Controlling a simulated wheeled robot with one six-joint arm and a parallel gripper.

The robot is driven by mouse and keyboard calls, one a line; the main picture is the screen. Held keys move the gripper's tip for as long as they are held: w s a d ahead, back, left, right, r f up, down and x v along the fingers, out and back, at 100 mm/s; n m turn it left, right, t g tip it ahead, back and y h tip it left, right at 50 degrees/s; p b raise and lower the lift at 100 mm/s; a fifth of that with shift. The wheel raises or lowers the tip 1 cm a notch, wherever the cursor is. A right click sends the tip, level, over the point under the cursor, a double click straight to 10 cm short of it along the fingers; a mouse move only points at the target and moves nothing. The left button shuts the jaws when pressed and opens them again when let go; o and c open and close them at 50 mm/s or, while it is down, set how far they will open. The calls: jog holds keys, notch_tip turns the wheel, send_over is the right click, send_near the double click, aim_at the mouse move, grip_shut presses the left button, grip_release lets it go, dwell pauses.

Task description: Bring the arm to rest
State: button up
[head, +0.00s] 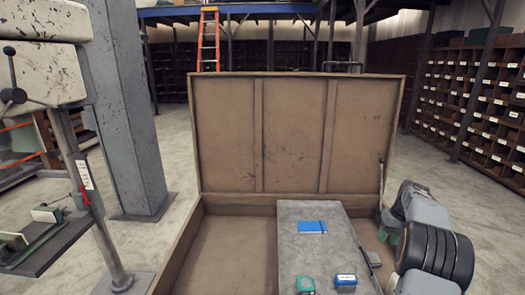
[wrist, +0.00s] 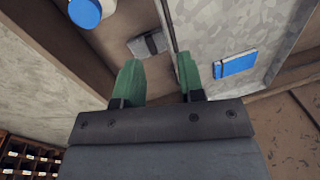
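My gripper (wrist: 158,66) has two green fingers standing apart with nothing between them, so it is open and empty. In the head view my arm is at the right side of the open crate (head: 183,245), and the green fingertips of my gripper (head: 388,236) show small and partly hidden beside the crate's right wall. No finger visibly touches anything.
A grey slab (head: 300,255) in the crate bears a blue notebook (head: 312,227), a green item (head: 305,284) and a blue-and-white item (head: 345,281). The crate's lid (head: 295,130) stands raised behind. A drill press (head: 45,70) and pillar (head: 125,110) stand left.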

jog(key=s+a+r+n+t+p, duration=0.1)
jog(key=s+a+r, duration=0.3)
jog(key=s+a, duration=0.3)
jog(key=s+a+r+n+t+h+p, duration=0.1)
jog(key=s+a+r, duration=0.3)
jog(key=a, duration=0.9)
jog(key=s+a+r+t+h+p, duration=0.1)
jog(key=s+a+r+p, duration=0.2)
jog(key=s+a, duration=0.8)
jog(key=shift+r+n, duration=0.4)
jog(key=shift+r, duration=0.1)
jog(key=shift+o, duration=0.2)
